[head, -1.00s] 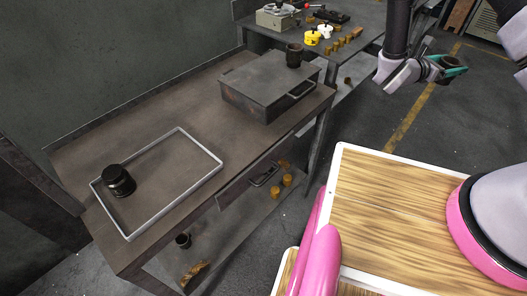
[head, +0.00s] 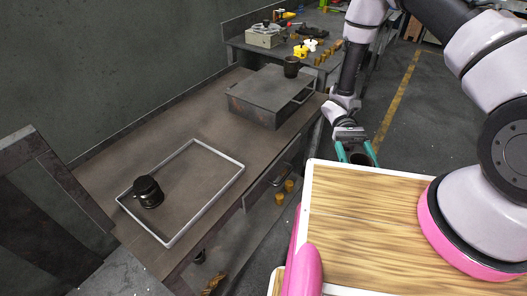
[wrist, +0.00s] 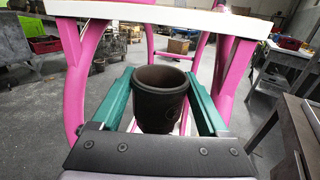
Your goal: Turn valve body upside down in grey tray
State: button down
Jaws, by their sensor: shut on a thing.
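My gripper (head: 357,152) is shut on a dark, hollow, cup-shaped valve body (wrist: 162,105). The wrist view shows its open rim facing up between the two teal fingers. In the head view the gripper hangs past the bench's right side, beyond the wooden top, and the held part is mostly hidden. The grey tray (head: 215,207) lies on the bench at left. A similar dark round part (head: 148,192) stands in the tray's left end, with a closed-looking end up.
A metal box (head: 268,98) stands on the bench's far end with another dark cup-shaped part (head: 291,67) on it. My wooden top lies right of the bench. The tray's middle and right are empty. A dark post (head: 60,185) rises at left.

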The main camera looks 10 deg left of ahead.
jog(key=w+a+r+m+y, duration=0.1)
jog(key=a+m+y, duration=0.6)
jog(key=a+y, duration=0.5)
jog(key=w+a+r+m+t+y, duration=0.3)
jog(key=w+a+m+t+y, duration=0.5)
jog(key=a, duration=0.6)
jog(key=shift+t, duration=0.3)
jog(key=shift+w+a+f, duration=0.1)
jog(key=shift+w+f, duration=0.3)
jog(key=shift+f, duration=1.2)
jog(key=shift+w+a+f, duration=0.1)
jog(key=shift+w+f, duration=0.25)
jog(key=shift+f, duration=1.3)
jog(key=shift+w+f, duration=0.4)
jog(key=shift+f, duration=1.2)
jog(key=shift+f, duration=0.1)
grip_release()
jog(key=shift+d, duration=0.1)
jog(key=v, duration=1.2)
jog(key=shift+r, duration=0.3)
